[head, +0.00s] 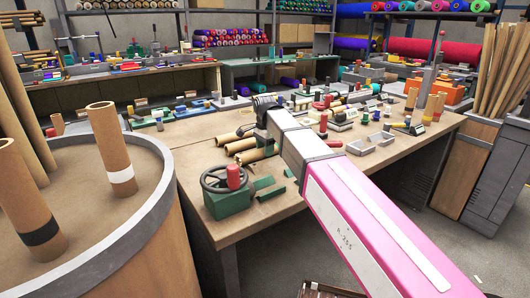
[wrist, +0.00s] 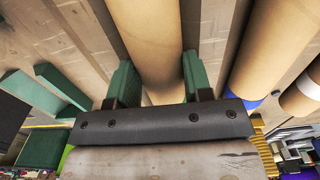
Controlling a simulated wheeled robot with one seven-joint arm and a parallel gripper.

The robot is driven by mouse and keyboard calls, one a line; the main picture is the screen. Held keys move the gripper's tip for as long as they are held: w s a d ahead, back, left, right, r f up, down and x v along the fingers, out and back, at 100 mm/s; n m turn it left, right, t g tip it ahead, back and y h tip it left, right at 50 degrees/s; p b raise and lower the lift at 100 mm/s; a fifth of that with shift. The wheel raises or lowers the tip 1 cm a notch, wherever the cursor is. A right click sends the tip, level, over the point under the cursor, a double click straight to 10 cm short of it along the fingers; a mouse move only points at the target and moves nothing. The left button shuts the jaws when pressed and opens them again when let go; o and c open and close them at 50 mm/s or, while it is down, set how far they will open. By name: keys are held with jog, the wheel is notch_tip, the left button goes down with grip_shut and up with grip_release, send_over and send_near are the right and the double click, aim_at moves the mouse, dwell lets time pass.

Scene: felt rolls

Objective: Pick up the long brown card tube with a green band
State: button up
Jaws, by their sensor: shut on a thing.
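My gripper (wrist: 157,82) has its two green-padded fingers on either side of a plain brown card tube (wrist: 145,30) and is shut on it. The tube runs away from the gripper to the top of the wrist view. No green band shows on its visible part. In the head view my gripper (head: 264,136) is low over the bench, partly hidden by my arm. The nearest of the lying tubes (head: 254,155) there appears to be the one in the fingers. I cannot tell whether it is lifted off the bench.
A tube with a blue band (wrist: 268,55) lies to the right, with a white-banded tube (wrist: 300,98) beyond it. Green blocks (head: 264,183) and a green handwheel device (head: 228,190) sit near the bench's front edge. A round drum (head: 165,165) holding upright tubes stands at left.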

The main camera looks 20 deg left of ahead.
jog(key=shift+r, duration=0.1)
jog(key=shift+r, duration=0.55)
jog(key=r, duration=0.1)
jog(key=w+r, duration=0.1)
jog(key=r, duration=0.1)
jog(key=shift+w+d+r, duration=0.15)
jog(key=shift+w+r, duration=0.05)
jog(key=shift+r, duration=0.1)
jog(key=w+d+r, duration=0.1)
jog(key=w+r, duration=0.1)
jog(key=w, duration=0.1)
jog(key=w+d+r, duration=0.1)
jog(key=w+r, duration=0.1)
jog(key=w, duration=0.1)
jog(key=w+d+r, duration=0.2)
jog(key=w, duration=0.1)
jog(key=shift+w, duration=0.25)
jog(key=shift+s, duration=0.1)
